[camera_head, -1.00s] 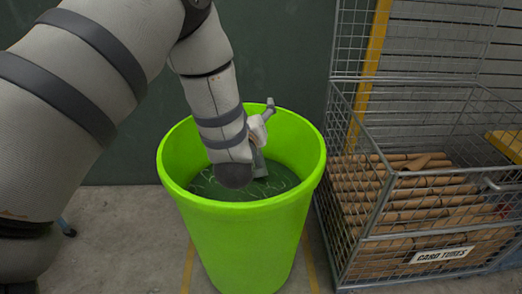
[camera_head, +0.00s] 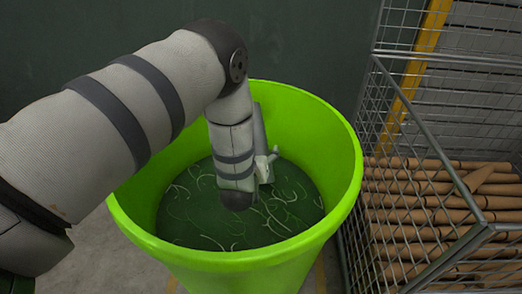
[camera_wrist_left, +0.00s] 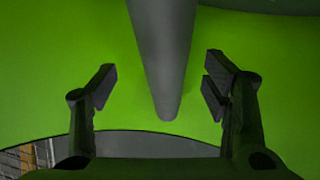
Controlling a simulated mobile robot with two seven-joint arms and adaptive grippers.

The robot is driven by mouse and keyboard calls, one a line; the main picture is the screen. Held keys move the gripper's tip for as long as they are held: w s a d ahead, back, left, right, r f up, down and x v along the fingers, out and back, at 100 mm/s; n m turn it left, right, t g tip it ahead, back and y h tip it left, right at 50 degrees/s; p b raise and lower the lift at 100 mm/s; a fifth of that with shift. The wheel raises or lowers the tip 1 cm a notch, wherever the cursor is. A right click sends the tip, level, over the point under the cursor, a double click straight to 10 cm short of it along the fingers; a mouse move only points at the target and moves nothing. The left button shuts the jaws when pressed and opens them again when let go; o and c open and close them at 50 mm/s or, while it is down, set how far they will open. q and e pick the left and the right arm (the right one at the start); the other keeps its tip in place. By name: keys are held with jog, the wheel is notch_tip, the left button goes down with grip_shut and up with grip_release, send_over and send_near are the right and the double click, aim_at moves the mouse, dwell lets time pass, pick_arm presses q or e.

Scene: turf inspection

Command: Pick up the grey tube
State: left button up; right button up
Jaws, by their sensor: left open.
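A grey tube (camera_head: 259,128) stands inside the bright green bin (camera_head: 345,185), partly hidden behind my left wrist in the head view. In the left wrist view the grey tube (camera_wrist_left: 163,60) comes down from the top, and its rounded end lies between my fingers. My left gripper (camera_wrist_left: 160,86) is open, with a visible gap between the tube and each finger. In the head view the left gripper (camera_head: 267,165) is inside the bin and mostly hidden by my wrist. Whether the tube touches the bin wall is unclear. My right gripper is not in view.
Thin pale strands (camera_head: 285,205) lie on the dark green bin floor. The bin rim surrounds my forearm. A wire cage (camera_head: 440,115) holding brown card tubes (camera_head: 420,220) stands close on the right. A dark green wall (camera_head: 300,40) is behind.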

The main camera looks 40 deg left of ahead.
aim_at(258, 148)
pick_arm(q)
jog(key=x, duration=0.2)
jog(key=b+x, duration=0.1)
jog(key=x, duration=0.1)
jog(key=shift+w+a+f, duration=0.1)
jog(key=shift+a+f, duration=0.2)
jog(key=shift+a, duration=0.05)
jog(key=shift+w+a, duration=0.15)
jog(key=shift+w, duration=0.25)
jog(key=c, duration=1.3)
jog(key=shift+r, duration=0.1)
